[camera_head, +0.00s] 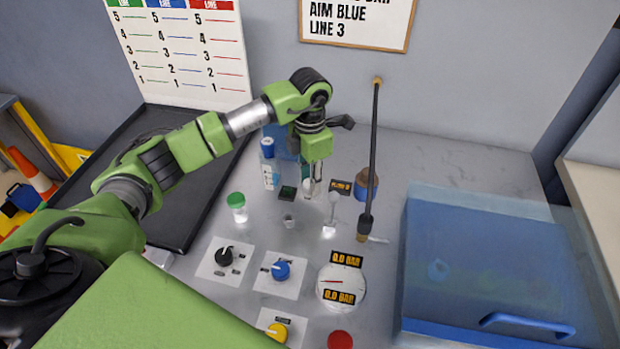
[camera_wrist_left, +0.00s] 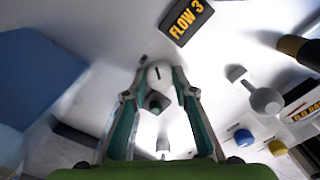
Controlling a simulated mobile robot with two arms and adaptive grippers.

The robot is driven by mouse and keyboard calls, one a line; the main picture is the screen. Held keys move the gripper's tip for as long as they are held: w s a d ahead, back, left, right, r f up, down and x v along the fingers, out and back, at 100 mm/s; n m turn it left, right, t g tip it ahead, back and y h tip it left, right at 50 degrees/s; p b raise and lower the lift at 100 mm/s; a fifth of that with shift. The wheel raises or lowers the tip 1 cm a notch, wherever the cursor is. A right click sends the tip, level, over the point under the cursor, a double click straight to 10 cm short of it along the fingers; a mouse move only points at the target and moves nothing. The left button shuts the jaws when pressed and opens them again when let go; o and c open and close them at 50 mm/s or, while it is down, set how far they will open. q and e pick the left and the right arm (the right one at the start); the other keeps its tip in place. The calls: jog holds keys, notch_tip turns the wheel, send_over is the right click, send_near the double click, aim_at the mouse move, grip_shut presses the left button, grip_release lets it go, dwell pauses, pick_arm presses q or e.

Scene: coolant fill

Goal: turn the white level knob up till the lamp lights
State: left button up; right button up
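The white level knob (camera_wrist_left: 160,74), round with a dark mark, lies between the fingertips in the left wrist view. In the head view it is mostly hidden by the gripper. My left gripper (camera_head: 313,187) points down over the bench, beside the FLOW 3 label (camera_wrist_left: 186,18). Its fingers (camera_wrist_left: 160,82) are apart on either side of the knob, with narrow gaps seeming to show. I cannot tell whether they touch it. I cannot make out a lit lamp. My right gripper is in neither view.
A white lever (camera_head: 333,205) and a black rod (camera_head: 374,150) stand just right of the gripper. A green-capped jar (camera_head: 237,205) and a bottle (camera_head: 269,165) stand left. Black (camera_head: 224,256), blue (camera_head: 281,270) and yellow (camera_head: 277,332) knobs and a gauge (camera_head: 335,282) lie nearer. A blue clear box (camera_head: 480,270) fills the right.

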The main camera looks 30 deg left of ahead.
pick_arm(q)
jog(key=shift+c, duration=1)
jog(key=shift+w+f+m+b, duration=0.1)
jog(key=shift+f+m+b, duration=0.05)
jog(key=shift+m+b, duration=1.15)
jog(key=shift+m, duration=0.3)
jog(key=shift+r, duration=0.2)
jog(key=o, duration=1.1)
